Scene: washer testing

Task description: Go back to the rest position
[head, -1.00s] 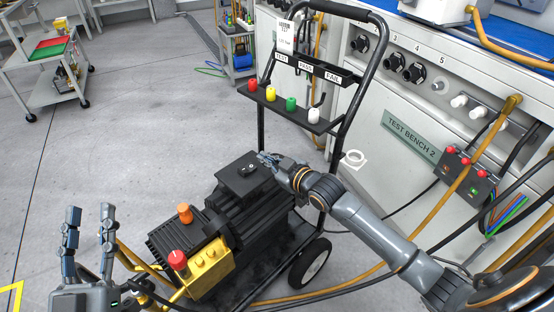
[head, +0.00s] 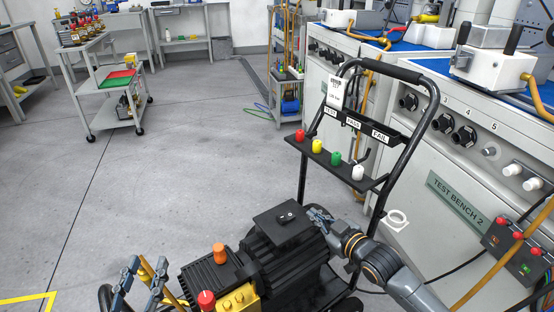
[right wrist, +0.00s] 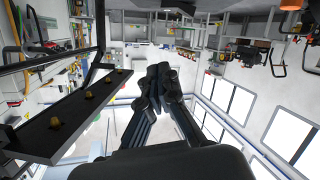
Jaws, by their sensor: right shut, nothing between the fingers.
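My right gripper (head: 318,214) is just right of the black switch box (head: 285,220) on top of the pump motor; I cannot tell if it touches. In the right wrist view its fingers (right wrist: 157,78) are together with nothing between them. The motor unit carries an orange knob (head: 219,253), a red knob (head: 206,299) and a yellow block (head: 238,297).
The cart handle (head: 390,70) rises beside my right arm, with a rack (head: 340,163) of coloured caps. Test bench 2 (head: 455,200) stands close on the right. A shelf trolley (head: 105,110) stands at the far left. The floor (head: 180,170) between is clear.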

